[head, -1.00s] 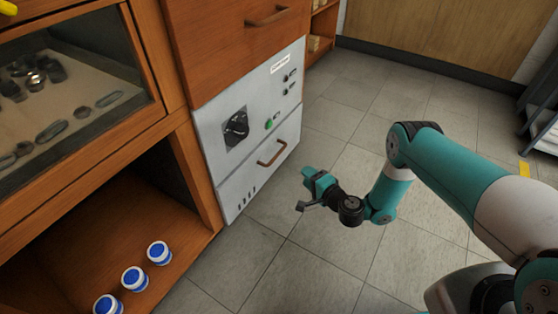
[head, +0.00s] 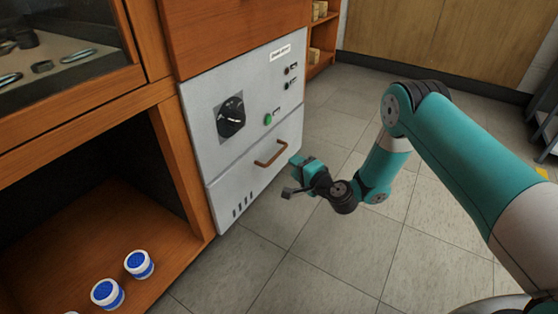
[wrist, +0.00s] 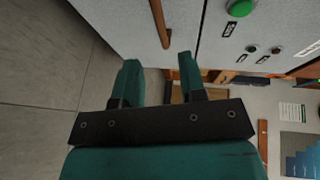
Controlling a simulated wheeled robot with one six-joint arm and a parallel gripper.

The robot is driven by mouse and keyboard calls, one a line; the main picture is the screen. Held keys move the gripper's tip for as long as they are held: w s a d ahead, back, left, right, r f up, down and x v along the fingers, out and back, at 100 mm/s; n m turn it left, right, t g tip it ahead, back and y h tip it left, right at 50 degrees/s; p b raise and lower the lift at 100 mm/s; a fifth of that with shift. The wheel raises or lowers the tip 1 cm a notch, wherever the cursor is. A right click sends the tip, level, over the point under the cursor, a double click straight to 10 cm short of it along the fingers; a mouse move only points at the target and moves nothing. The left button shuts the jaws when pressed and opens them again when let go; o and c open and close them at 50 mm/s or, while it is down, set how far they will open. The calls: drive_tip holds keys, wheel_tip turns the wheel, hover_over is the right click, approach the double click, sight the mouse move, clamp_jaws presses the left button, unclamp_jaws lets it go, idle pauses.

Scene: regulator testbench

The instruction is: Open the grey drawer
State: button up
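The grey drawer (head: 238,192) is the lower part of the grey panel unit and looks shut, flush with the panel above it. Its brown bar handle (head: 270,152) is on its front, with dark slots at the lower left. My gripper (head: 292,178) is in front of the drawer, a little right of and below the handle in the head view. In the wrist view my gripper's two teal fingers (wrist: 159,66) are apart with nothing between them. The handle (wrist: 160,22) shows beyond the fingertips, in line with the gap, and appears not touched.
Above the drawer, the grey panel has a black dial (head: 231,116) and a green button (head: 268,118). The tiled floor (head: 345,255) is clear in front of the drawer.

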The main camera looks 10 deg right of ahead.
sight(279, 155)
drive_tip(key=shift+b+x, duration=2.1)
drive_tip(key=shift+x, duration=2.8)
clamp_jaws()
